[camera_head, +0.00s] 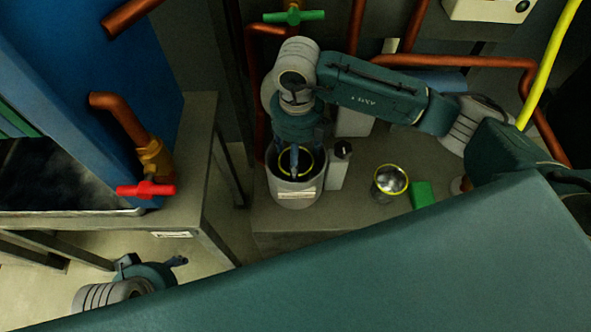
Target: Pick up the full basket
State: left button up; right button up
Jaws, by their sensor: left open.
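Inside the vessel, around the fingers, is a dark ring with a thin yellow edge, which looks like a basket rim (309,163). The gripper hides much of it, and I cannot tell whether the fingers touch it or what it contains. A second yellow-rimmed basket (390,181) stands on the bench to the right, with something silvery-grey inside, apart from the gripper.
A green block (422,195) lies beside the right basket. A small grey box with a black knob (342,150) adjoins the vessel. Copper pipes and a green-handled valve (294,16) are behind. A blue machine with a red valve handle (146,190) stands on a left table. My arm covers the foreground.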

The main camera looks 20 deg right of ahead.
aim_at(306, 161)
notch_tip(306, 161, down, 5)
jog(key=shift+w+a+r+b, duration=0.1)
jog(key=shift+b, duration=0.4)
jog(key=shift+c, duration=0.3)
jog(key=c, duration=0.9)
jog(key=shift+r, duration=0.1)
jog(key=shift+c, duration=0.2)
